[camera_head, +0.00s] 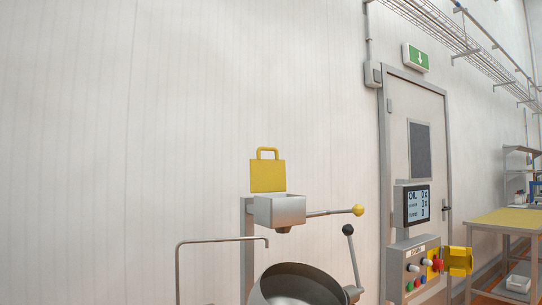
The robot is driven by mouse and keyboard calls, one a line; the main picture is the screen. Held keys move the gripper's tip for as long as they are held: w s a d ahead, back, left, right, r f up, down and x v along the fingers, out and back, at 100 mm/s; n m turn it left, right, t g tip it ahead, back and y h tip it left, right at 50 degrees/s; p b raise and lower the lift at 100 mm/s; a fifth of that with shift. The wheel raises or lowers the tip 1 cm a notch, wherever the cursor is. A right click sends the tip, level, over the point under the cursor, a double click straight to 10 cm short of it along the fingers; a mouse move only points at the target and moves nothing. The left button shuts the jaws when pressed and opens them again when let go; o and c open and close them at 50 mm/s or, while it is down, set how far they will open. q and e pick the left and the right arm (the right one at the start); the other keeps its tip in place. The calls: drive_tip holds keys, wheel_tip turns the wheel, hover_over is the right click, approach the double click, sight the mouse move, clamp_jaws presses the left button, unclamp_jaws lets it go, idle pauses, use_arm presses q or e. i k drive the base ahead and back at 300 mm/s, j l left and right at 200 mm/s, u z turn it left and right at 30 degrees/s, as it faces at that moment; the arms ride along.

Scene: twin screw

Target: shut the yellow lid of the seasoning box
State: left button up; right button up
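The seasoning box (280,211) is a small grey metal hopper on a post in front of the wall, in the head view near the middle. Its yellow lid (268,177) stands upright at the back of the box, with a yellow loop handle (268,150) at its top. The lid is open. Neither of my grippers shows in this view.
A rod with a yellow ball knob (358,210) sticks out right of the box. Below are a dark round pot (300,286), a black-knobbed lever (348,230) and a bent pipe (222,240). A control panel (416,268) with a screen (417,205) stands right.

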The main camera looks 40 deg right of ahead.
sight(266, 175)
drive_tip(key=k+l+u, duration=0.1)
drive_tip(key=l, duration=0.5)
drive_tip(key=k+l, duration=0.1)
drive_tip(key=l, duration=0.5)
drive_tip(key=k+l+u, duration=0.15)
drive_tip(key=l, duration=0.45)
drive_tip(key=k+l+u, duration=0.1)
drive_tip(key=l, duration=0.5)
drive_tip(key=k+l+u, duration=0.1)
drive_tip(key=l, duration=0.5)
drive_tip(key=k+l, duration=0.2)
drive_tip(key=l, duration=0.35)
drive_tip(key=k+l+u, duration=0.15)
drive_tip(key=l, duration=0.4)
drive_tip(key=k+l+u, duration=0.1)
drive_tip(key=k+l, duration=0.15)
drive_tip(key=l, duration=0.3)
drive_tip(key=i+j, duration=0.1)
drive_tip(key=j, duration=0.3)
drive_tip(key=j+u, duration=0.1)
drive_tip(key=j, duration=0.35)
drive_tip(key=i, duration=0.05)
